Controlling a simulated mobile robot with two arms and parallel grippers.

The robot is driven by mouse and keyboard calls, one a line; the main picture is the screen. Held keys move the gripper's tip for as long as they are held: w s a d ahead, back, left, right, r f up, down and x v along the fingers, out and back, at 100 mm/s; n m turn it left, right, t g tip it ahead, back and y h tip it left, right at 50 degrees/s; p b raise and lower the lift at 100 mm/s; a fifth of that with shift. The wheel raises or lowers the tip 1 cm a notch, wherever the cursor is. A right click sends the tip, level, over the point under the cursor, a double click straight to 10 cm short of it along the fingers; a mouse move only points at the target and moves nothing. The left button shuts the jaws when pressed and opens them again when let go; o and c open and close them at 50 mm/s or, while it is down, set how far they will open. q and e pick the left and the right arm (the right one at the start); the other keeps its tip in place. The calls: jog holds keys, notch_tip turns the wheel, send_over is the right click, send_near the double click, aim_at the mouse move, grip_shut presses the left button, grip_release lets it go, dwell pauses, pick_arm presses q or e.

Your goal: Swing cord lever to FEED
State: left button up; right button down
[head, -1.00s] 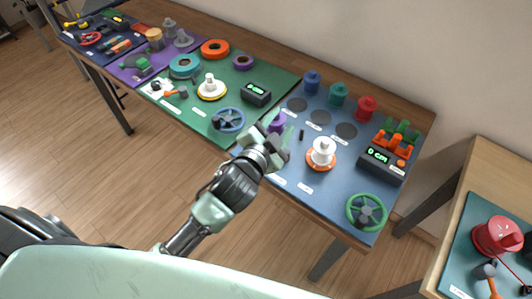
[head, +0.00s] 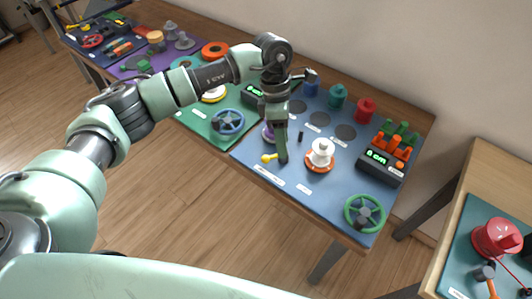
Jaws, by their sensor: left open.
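A small lever with a yellow knob (head: 268,157) is at the front left of the blue mat (head: 325,190), beside a purple part (head: 268,135). I take it for the cord lever; its FEED mark is too small to read. My left gripper (head: 283,158) points down just right of the yellow knob. It is open, and its fingers overlap edge-on, so I cannot tell whether it touches the lever. It partly hides the purple part. My right gripper is not in view.
A white spool on an orange base (head: 320,156) stands close to the right of the gripper. A green handwheel (head: 365,213) is at the front right. A display box (head: 381,165) and blue, teal and red spools (head: 366,110) stand behind. The mat's front is mostly clear.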

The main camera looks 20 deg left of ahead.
aim_at(266, 156)
pick_arm(q)
jog(key=a+y, duration=0.2)
jog(key=a, duration=0.3)
jog(key=f, duration=0.2)
jog(key=f+p, duration=0.1)
jog(key=f, duration=0.1)
jog(key=d+f+p, duration=0.1)
jog(key=f, duration=0.1)
jog(key=shift+s+f, duration=0.3)
jog(key=shift+f, duration=0.05)
grip_shut()
